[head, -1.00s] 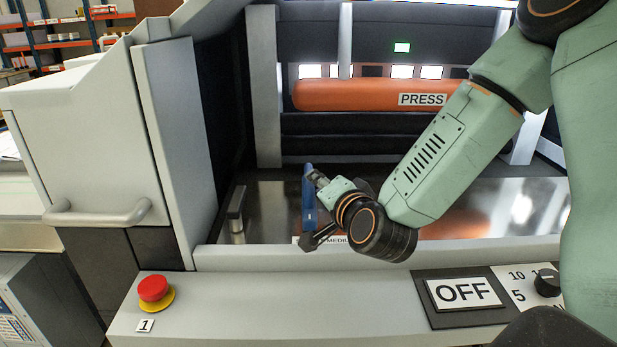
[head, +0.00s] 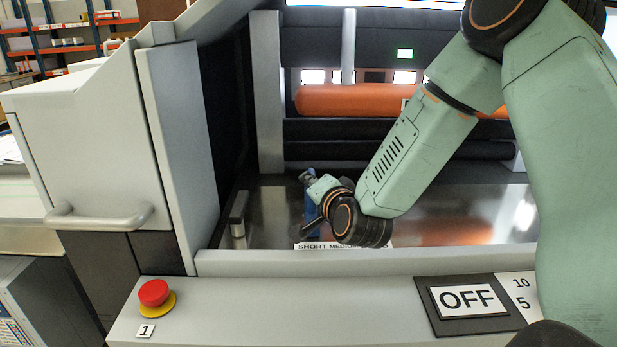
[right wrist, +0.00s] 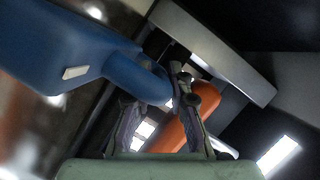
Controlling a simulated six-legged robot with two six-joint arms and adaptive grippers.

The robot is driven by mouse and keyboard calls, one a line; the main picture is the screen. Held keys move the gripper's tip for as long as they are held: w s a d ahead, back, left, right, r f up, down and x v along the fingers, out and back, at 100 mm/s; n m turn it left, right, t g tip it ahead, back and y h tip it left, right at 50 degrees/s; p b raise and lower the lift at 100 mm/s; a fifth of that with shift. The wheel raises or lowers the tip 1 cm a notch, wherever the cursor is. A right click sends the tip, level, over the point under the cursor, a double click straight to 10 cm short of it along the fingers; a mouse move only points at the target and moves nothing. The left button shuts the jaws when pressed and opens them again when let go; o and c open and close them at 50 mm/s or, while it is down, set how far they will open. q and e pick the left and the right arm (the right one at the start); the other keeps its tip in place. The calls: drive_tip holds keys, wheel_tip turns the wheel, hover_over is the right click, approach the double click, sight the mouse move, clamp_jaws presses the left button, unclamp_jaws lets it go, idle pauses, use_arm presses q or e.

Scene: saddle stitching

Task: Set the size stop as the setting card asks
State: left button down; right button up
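The blue size stop (head: 311,212) stands on the shiny metal bed inside the machine, near the SHORT end of a label strip (head: 312,246) reading SHORT MEDIUM; the strip's right part is mostly covered by my wrist. My right gripper (head: 308,199) is at the blue stop, its fingers spread apart. In the right wrist view, the blue stop (right wrist: 70,58) comes in from the upper left and its rounded end lies at the fingertips (right wrist: 157,92). Firm contact cannot be told. My left gripper is out of view. I see no readable setting card.
An orange press bar (head: 345,99) runs across behind. A grey front rail (head: 380,262) borders the bed. On the front panel are a red stop button (head: 154,292), an OFF sign (head: 467,299) and a scale marked 10 and 5 (head: 521,292). A small metal post (head: 237,215) stands left.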

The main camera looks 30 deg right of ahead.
drive_tip(key=shift+r, duration=0.1)
clamp_jaws()
